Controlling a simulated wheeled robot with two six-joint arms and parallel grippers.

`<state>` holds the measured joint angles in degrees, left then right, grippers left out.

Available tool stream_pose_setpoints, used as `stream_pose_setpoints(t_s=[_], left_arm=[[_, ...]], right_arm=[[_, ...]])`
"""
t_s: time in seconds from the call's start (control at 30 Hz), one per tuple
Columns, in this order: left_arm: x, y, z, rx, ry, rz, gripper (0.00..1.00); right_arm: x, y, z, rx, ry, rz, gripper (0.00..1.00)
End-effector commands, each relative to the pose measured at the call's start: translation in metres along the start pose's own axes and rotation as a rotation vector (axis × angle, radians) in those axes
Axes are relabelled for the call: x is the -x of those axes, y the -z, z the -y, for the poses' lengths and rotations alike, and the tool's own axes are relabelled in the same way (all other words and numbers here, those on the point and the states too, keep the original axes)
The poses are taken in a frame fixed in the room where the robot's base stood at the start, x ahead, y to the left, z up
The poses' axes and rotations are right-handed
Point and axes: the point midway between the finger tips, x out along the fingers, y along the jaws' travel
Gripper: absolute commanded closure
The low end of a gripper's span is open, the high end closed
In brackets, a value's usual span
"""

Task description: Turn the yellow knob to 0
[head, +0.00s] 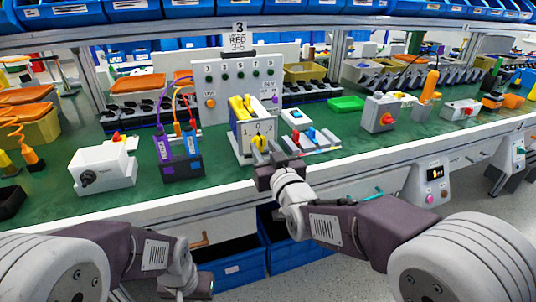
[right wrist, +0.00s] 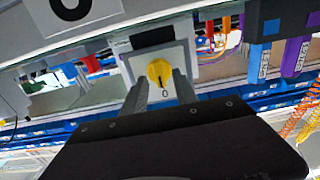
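The yellow knob (head: 259,143) is on the front of a pale switch box (head: 242,142) near the table's front edge. Which mark the knob points to is not clear. My right gripper (right wrist: 161,84) is open, with one finger on each side of the knob; contact is not visible. In the head view my right gripper (head: 262,166) is just in front of the box. My left gripper (head: 186,290) hangs low at the bottom left, its fingers unclear.
A grey box with a red knob (head: 381,113) stands farther right.

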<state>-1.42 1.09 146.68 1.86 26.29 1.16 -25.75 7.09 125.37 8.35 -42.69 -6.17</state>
Motion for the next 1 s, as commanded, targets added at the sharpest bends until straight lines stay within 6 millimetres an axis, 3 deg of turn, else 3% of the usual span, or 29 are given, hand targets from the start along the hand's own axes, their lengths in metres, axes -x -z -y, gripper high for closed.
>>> stream_pose_setpoints(t_s=[0.3, 0.4, 0.77, 0.87, 0.93, 0.97, 1.0], left_arm=[[0.015, 0.002, 0.000, 0.000, 0.000, 0.000, 0.64], [0.017, 0.002, 0.000, 0.000, 0.000, 0.000, 0.64], [0.017, 0.002, 0.000, 0.000, 0.000, 0.000, 0.64], [0.017, 0.002, 0.000, 0.000, 0.000, 0.000, 0.64], [0.017, 0.002, 0.000, 0.000, 0.000, 0.000, 0.64], [0.017, 0.002, 0.000, 0.000, 0.000, 0.000, 0.64], [0.017, 0.002, 0.000, 0.000, 0.000, 0.000, 0.64]], right_arm=[[0.064, 0.002, 0.000, 0.000, 0.001, 0.000, 0.65], [0.077, 0.001, 0.000, 0.000, 0.001, 0.000, 0.65], [0.082, 0.000, -0.001, 0.000, -0.002, 0.000, 0.65], [0.081, -0.003, -0.024, 0.001, -0.054, 0.006, 0.65], [0.080, -0.012, -0.064, 0.003, -0.146, 0.028, 0.65], [0.082, -0.024, -0.084, 0.004, -0.188, 0.067, 0.65], [0.087, -0.050, -0.105, -0.003, -0.228, 0.161, 0.65]])
